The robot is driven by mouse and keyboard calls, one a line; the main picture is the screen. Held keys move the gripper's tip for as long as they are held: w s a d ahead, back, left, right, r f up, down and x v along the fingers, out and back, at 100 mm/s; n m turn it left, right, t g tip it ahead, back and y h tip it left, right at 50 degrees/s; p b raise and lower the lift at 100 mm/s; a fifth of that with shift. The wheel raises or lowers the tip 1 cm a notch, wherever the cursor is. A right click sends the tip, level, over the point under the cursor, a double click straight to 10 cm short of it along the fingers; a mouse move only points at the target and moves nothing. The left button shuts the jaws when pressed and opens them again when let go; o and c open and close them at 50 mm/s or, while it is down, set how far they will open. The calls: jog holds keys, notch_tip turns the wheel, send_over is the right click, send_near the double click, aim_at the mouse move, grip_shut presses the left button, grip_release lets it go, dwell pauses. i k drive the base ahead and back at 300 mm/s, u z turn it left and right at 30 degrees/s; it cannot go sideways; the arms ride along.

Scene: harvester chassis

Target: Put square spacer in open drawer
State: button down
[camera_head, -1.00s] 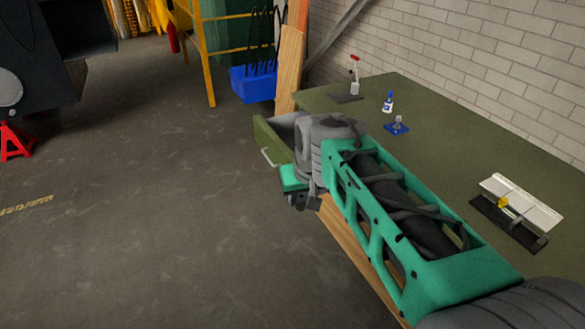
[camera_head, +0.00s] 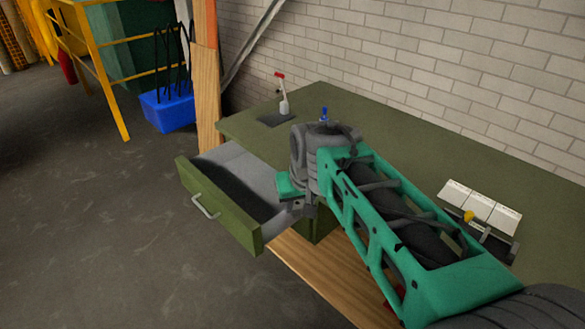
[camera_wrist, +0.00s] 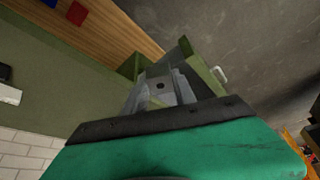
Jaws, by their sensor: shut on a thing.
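The open drawer (camera_head: 222,208) is green with a grey inside and a metal handle, and sticks out from the left end of the green workbench. In the wrist view the drawer (camera_wrist: 203,68) lies beyond my fingers. My gripper (camera_wrist: 162,94) is shut on the square spacer (camera_wrist: 160,84), a small grey piece with a dark hole. In the head view my gripper (camera_head: 302,207) is by the drawer's right side; its fingertips and the spacer are mostly hidden there. How high the spacer is above the drawer I cannot tell.
A brick wall stands behind. A blue bin (camera_head: 168,110) is on the floor; the floor left of the drawer is free.

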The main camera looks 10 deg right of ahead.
aim_at(258, 210)
jog(key=u, duration=0.05)
jog(key=i, duration=0.8)
jog(key=u, duration=1.1)
jog(key=i, duration=0.65)
jog(key=u, duration=0.75)
